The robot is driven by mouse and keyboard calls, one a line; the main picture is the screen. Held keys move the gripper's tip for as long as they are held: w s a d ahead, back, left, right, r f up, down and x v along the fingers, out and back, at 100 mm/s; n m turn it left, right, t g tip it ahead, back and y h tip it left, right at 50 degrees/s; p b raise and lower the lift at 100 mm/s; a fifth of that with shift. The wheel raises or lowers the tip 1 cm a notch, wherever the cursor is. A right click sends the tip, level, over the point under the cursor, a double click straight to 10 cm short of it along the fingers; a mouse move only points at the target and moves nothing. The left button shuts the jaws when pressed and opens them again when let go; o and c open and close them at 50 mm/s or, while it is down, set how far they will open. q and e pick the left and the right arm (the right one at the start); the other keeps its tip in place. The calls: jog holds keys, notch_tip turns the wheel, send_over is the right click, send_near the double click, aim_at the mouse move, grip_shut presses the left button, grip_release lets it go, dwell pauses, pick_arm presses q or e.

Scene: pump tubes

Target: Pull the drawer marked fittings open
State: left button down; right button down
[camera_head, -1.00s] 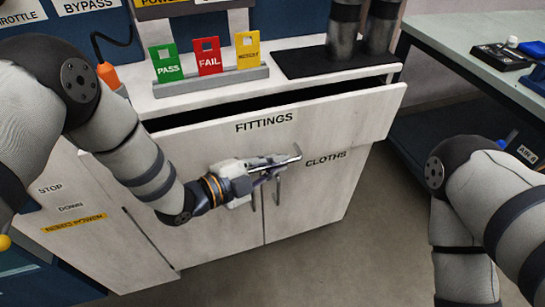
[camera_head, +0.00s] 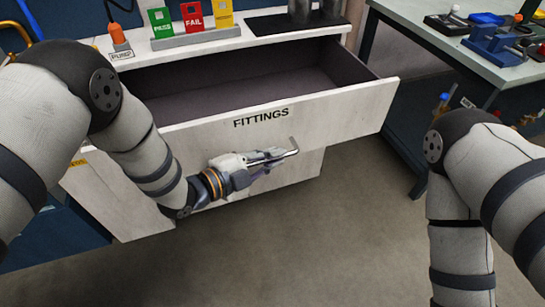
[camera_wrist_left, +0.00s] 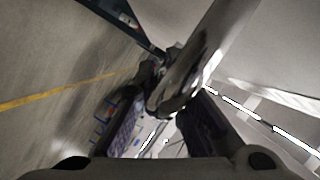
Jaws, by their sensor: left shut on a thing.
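The drawer marked FITTINGS (camera_head: 345,112) stands well out of the white cabinet, and its dark inside (camera_head: 270,80) shows empty where I can see it. My left gripper (camera_head: 268,158) is shut on the drawer's metal handle (camera_head: 293,148), in front of the drawer face below the label. In the left wrist view the handle (camera_wrist_left: 207,45) runs as a thick bar between the fingers of the left gripper (camera_wrist_left: 168,108). My right arm is at the right of the head view, but its gripper is out of view.
Pass and fail cards (camera_head: 193,17) stand in a holder on the cabinet top (camera_head: 245,42), beside a dark mat (camera_head: 298,20). A workbench (camera_head: 480,62) with tools stands at the right. The floor (camera_head: 330,235) in front is clear.

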pick_arm(q)
jog(key=shift+s, duration=0.2)
jog(key=c, duration=1.7)
grip_release()
jog(key=v, duration=1.2)
